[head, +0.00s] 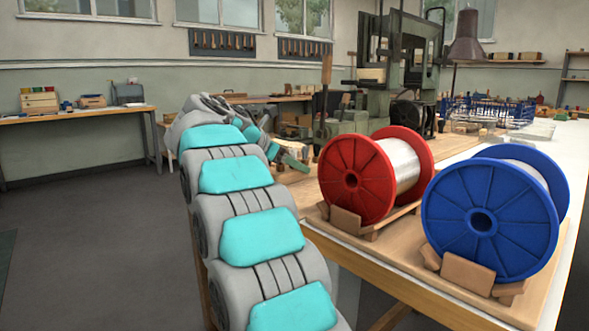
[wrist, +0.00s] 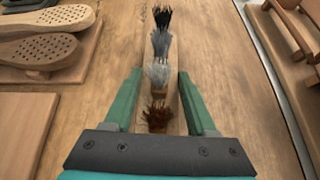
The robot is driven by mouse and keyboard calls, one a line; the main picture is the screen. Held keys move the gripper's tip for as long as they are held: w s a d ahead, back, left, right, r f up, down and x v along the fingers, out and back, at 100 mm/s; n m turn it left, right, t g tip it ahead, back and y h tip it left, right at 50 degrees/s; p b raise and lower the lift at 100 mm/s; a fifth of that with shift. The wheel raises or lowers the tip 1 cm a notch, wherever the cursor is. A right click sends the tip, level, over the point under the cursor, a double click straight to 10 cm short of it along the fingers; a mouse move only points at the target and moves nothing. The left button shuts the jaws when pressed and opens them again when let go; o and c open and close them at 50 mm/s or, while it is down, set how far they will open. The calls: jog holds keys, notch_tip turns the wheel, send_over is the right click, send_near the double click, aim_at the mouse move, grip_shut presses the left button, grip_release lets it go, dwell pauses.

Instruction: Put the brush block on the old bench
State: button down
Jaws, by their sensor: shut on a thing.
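In the wrist view my gripper (wrist: 158,72) has its two green fingers on either side of a row of bristle tufts. The tufts run brown, pale grey, darker grey and black. I take them as the tufted brush block (wrist: 158,95) between the fingers; its wooden body is hard to tell from the wood below. In the head view my gripper (head: 290,160) is low over the worktable, partly hidden by my arm. I cannot tell which surface is the old bench.
A red spool (head: 352,178) and a blue spool (head: 490,220) stand in wooden cradles on the near worktable. A green machine (head: 400,60) stands behind. A side bench (head: 75,115) runs along the left wall, with open floor (head: 95,240) before it.

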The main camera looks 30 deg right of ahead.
jog(key=shift+c, duration=1)
grip_release()
jog(key=p+v, duration=0.2)
jog(key=v, duration=1)
